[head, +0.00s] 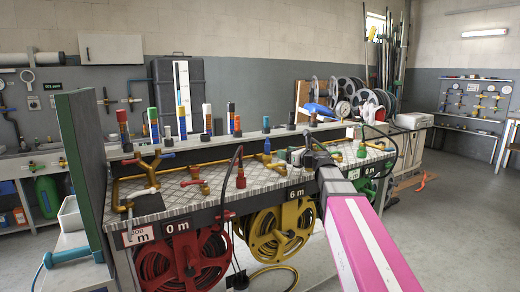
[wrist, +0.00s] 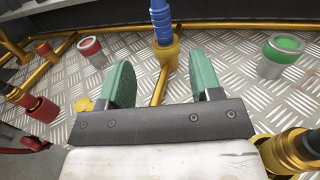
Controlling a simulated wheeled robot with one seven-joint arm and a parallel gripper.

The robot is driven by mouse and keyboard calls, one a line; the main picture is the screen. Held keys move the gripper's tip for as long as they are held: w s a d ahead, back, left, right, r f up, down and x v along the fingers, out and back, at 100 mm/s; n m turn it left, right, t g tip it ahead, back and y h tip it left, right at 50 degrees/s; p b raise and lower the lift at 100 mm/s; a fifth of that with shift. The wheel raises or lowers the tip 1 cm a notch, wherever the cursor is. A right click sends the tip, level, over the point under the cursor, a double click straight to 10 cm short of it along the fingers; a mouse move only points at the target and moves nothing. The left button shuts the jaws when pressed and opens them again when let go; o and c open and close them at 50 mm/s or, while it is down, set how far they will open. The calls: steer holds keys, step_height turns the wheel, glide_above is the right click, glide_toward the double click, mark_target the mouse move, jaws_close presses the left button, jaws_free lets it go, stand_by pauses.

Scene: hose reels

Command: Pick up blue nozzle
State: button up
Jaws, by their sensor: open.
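The blue nozzle (wrist: 161,18) stands upright in a brass fitting (wrist: 167,52) in the wrist view, at the top centre, with its upper end cut off by the frame. My gripper (wrist: 163,72) is open, with two green fingers spread wide and nothing between them. The nozzle lies ahead of the fingers, roughly in line with the gap. I see no contact.
A red-rimmed cup (wrist: 91,47) and a green-rimmed cup (wrist: 284,52) stand on either side on the metal tread plate. Brass pipes run around them. In the head view, a red hose reel (head: 185,264) and a yellow one (head: 277,238) hang below the bench. Several coloured cylinders line its back ledge.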

mark_target(267, 147)
steer(key=x, duration=1.1)
steer(key=shift+w+a, duration=0.2)
steer(key=shift+w, duration=0.15)
jaws_close()
